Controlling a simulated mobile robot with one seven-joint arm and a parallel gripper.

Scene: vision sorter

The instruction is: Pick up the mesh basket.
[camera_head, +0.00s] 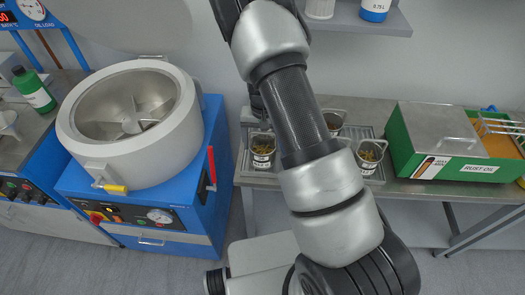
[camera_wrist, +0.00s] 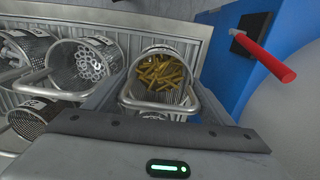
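Several mesh baskets with wire handles stand on the tray at the left of the bench. One mesh basket with brass-coloured pieces (camera_wrist: 130,99) is nearest the blue machine; it also shows in the head view (camera_head: 262,162). My gripper (camera_wrist: 160,84) is open, with one finger on each side of this basket in the wrist view. Whether the fingers touch it cannot be told. Another basket with grey rings (camera_wrist: 62,76) is just left of it. In the head view my arm hides part of the tray, and the gripper is mostly hidden.
The blue machine with a white drum (camera_head: 185,130) and red lever (camera_head: 212,165) stands close left of the bench; the lever also shows in the wrist view (camera_wrist: 265,57). Another basket (camera_head: 370,157) stands right of my arm. A green box (camera_head: 445,140) stands further right.

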